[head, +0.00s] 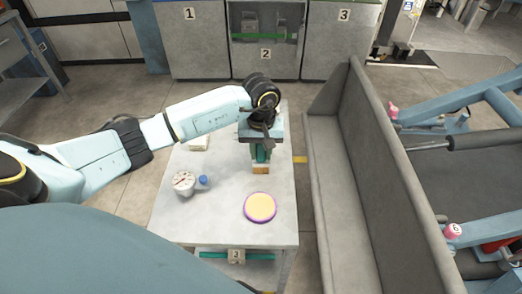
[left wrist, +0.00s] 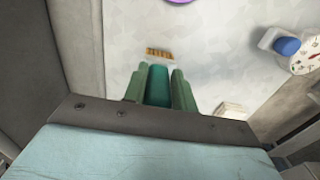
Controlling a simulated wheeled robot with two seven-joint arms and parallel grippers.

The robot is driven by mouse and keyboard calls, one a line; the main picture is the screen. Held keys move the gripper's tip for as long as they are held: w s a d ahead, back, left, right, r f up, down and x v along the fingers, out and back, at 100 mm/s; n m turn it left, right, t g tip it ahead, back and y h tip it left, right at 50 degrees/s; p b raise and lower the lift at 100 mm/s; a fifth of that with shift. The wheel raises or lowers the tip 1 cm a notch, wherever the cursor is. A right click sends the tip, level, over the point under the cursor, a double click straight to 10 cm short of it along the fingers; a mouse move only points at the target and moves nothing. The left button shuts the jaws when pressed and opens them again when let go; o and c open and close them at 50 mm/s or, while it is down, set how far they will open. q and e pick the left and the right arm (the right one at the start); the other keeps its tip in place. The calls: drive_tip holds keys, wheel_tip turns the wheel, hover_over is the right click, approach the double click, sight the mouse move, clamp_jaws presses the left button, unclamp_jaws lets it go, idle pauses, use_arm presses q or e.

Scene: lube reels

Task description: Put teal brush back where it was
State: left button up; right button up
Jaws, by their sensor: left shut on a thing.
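The teal brush (head: 260,155) is in my left gripper (head: 261,148) over the grey-white table (head: 225,222). Its tan bristles point down toward the tabletop. I cannot tell whether they touch it. In the left wrist view the teal handle (left wrist: 158,88) sits between the two green fingers, with the bristles (left wrist: 160,53) beyond the tips. The fingers are shut on the handle. My right gripper is in neither view.
A white dial gauge (head: 184,182) with a blue cap (head: 203,181) stands at the table's left. A yellow and purple disc (head: 260,207) lies near the front. A grey bench-like wall (head: 375,170) runs along the right.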

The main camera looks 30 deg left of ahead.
sight(261, 164)
use_arm(q)
drive_tip(key=o, duration=1)
wheel_tip(261, 164, up, 12)
drive_tip(key=shift+r, duration=0.1)
